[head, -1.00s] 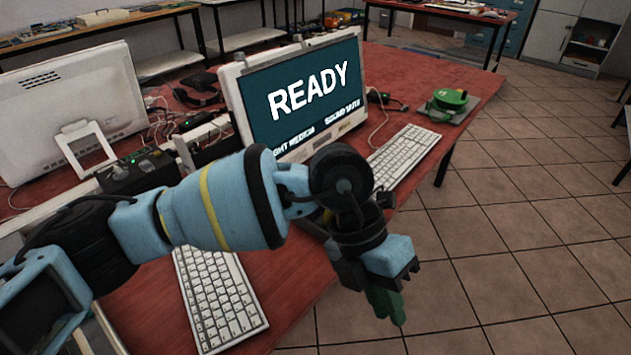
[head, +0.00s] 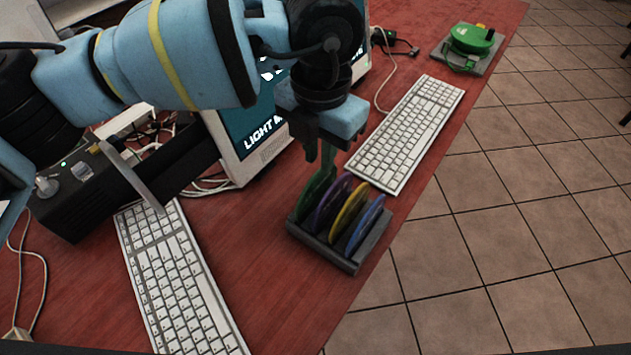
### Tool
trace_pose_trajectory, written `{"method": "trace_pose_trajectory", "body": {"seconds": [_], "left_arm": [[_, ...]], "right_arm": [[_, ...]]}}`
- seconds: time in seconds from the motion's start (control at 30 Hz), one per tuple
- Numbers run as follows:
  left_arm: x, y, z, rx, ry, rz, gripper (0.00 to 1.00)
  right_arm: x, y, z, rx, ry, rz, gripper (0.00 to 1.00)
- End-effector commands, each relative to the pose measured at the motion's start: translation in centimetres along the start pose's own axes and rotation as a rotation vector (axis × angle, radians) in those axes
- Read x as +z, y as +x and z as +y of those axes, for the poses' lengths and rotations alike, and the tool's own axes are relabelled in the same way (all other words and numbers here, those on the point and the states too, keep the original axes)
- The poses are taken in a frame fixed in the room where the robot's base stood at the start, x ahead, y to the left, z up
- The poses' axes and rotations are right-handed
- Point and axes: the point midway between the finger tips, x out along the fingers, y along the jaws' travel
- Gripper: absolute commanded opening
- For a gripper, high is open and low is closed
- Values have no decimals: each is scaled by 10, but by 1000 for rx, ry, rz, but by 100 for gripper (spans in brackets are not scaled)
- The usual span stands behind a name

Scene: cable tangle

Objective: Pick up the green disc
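The green disc (head: 314,193) stands on edge in a dark rack (head: 325,256), at its left end, beside a purple, a yellow and a blue disc. My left gripper (head: 322,176) points down from above at the green disc's upper edge. Its fingertips look green and overlap the disc in the picture, so I cannot tell whether they touch it or how far apart they are. Part of the disc is hidden by the fingers and the rack. My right gripper is not in view.
A monitor (head: 236,138) stands behind the rack, partly hidden by my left arm. A white keyboard (head: 408,132) lies to the right and another (head: 180,285) to the left. A green device (head: 470,42) sits farther back. The red table's edge runs close to the rack's right.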

Motion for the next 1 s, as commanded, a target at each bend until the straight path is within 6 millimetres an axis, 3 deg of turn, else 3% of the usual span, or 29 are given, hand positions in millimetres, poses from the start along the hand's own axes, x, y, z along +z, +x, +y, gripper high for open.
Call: {"method": "trace_pose_trajectory", "body": {"seconds": [0.27, 0.53, 0.83, 1.0], "left_arm": [[-1, 24, 0, -2, 0, 2, 16], [-2, 32, 1, -2, 0, 2, 16], [-5, 71, 3, -2, 1, 3, 16], [-5, 78, 3, -3, 1, 0, 16]], "right_arm": [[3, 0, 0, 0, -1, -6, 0], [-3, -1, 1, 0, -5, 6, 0], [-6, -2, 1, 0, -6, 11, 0], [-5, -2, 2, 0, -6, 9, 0]]}}
